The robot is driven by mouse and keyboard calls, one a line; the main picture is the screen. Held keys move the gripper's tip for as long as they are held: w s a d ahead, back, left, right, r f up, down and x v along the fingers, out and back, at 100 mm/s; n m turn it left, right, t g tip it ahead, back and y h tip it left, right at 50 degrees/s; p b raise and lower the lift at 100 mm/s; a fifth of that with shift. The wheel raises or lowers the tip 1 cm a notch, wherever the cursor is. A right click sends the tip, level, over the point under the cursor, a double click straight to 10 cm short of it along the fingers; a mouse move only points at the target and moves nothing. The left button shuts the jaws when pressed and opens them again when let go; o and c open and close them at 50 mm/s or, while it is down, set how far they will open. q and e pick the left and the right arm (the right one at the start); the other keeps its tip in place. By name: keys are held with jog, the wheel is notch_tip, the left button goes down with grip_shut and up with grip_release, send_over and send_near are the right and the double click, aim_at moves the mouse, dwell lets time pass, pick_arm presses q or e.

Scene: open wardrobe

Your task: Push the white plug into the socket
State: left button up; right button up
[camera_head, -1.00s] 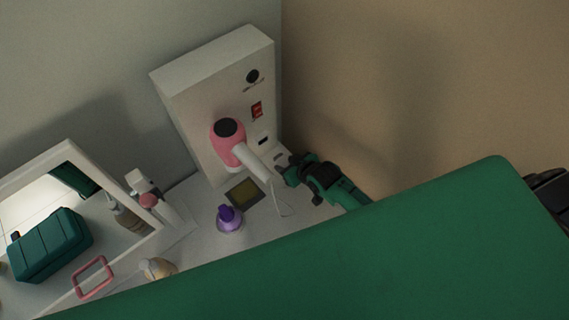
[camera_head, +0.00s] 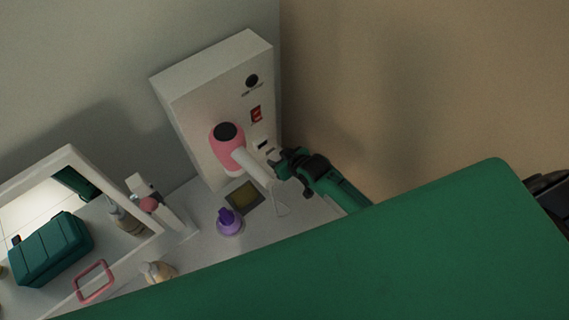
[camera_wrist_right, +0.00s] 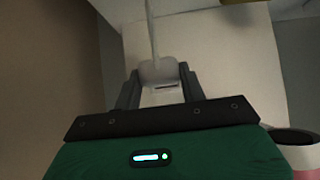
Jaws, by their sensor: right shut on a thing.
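The white plug (camera_wrist_right: 158,72) is held between the two dark fingers of my right gripper (camera_wrist_right: 158,88) in the right wrist view, and a pale cord runs up from it. In the head view my right gripper (camera_head: 277,163) is close to the lower right front of the white panel box (camera_head: 190,110). A small dark socket opening (camera_head: 262,146) shows on that face, just above and left of the fingers. The plug is very small in the head view; I cannot tell whether it touches the socket. My left gripper is not in view.
A pink hair dryer (camera_head: 226,150) hangs on the panel, with a red switch (camera_head: 256,114) and a black knob (camera_head: 252,80) above. A purple bottle (camera_head: 229,223) and a dark square tray (camera_head: 238,199) are on the white surface below. A framed mirror (camera_head: 75,150) stands left.

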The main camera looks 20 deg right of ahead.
aim_at(270, 151)
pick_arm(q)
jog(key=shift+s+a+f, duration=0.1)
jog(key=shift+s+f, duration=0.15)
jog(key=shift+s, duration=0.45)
pick_arm(e)
jog(key=shift+w+a, duration=0.35)
jog(key=shift+w, duration=0.55)
pick_arm(q)
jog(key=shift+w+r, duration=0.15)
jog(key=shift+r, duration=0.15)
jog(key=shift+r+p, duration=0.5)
jog(key=shift+p, duration=0.2)
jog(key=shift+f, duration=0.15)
pick_arm(e)
jog(key=shift+w+a, duration=0.15)
jog(key=shift+w, duration=0.2)
dwell(0.3)
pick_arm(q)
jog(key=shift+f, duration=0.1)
pick_arm(e)
jog(key=shift+w+a, duration=0.1)
jog(key=shift+w, duration=0.2)
pick_arm(q)
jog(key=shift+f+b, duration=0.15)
jog(key=shift+b, duration=0.25)
pick_arm(e)
jog(key=shift+w+a, duration=0.15)
jog(key=shift+w, duration=0.35)
jog(key=o, duration=1.2)
